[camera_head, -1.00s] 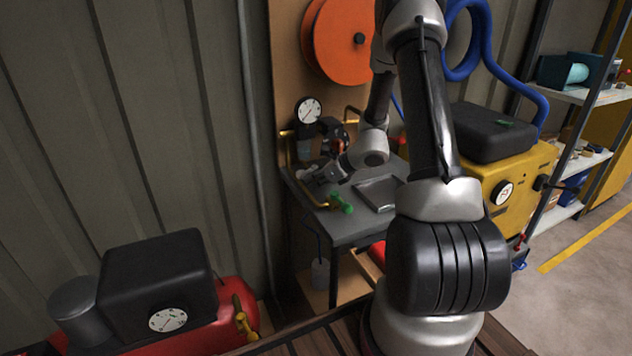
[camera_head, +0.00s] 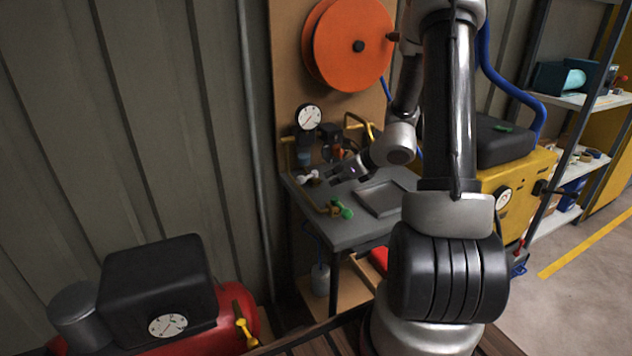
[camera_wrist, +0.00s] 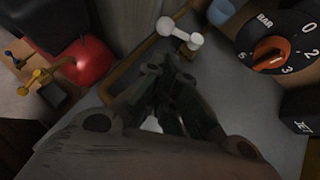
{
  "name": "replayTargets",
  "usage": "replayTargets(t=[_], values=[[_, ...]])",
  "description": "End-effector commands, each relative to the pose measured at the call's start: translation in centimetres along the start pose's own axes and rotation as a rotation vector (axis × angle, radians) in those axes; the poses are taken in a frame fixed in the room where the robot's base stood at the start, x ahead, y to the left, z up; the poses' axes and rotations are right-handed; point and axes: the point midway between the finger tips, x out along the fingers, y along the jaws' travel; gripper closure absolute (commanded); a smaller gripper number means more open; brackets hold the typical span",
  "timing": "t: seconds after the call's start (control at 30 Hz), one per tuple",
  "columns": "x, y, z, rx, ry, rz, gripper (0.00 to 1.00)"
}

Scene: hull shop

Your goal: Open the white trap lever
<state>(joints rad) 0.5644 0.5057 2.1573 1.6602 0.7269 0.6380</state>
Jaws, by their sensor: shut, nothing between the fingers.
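The white trap lever (camera_wrist: 180,33) shows in the wrist view at the top centre, a short bar with rounded ends beside a brass pipe. In the head view it is a small white shape (camera_head: 308,177) near the back left of the grey bench. My gripper (camera_head: 330,177) is beside it, to its right, with its fingers pointing left. In the wrist view my gripper (camera_wrist: 168,68) is shut and empty, its tips just below the lever in the picture. A gap shows between the tips and the lever.
A regulator knob (camera_wrist: 275,50) marked BAR is at the wrist view's upper right. A green valve handle (camera_head: 342,210) is at the bench's front left. A flat tray (camera_head: 382,200) lies on the grey bench (camera_head: 350,236). A gauge (camera_head: 309,117) and brass pipes stand behind.

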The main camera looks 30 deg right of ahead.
Motion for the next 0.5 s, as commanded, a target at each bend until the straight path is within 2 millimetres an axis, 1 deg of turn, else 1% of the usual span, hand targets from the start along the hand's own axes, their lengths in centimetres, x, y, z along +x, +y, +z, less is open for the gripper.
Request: replayTargets(t=[0.17,0.4,0.5], values=[[2.3,0.1,0.0,-0.003,0.001,0.005,1.0],[6.8,0.1,0.0,-0.004,0.001,0.006,1.0],[8.2,0.1,0.0,-0.004,0.001,0.005,1.0]])
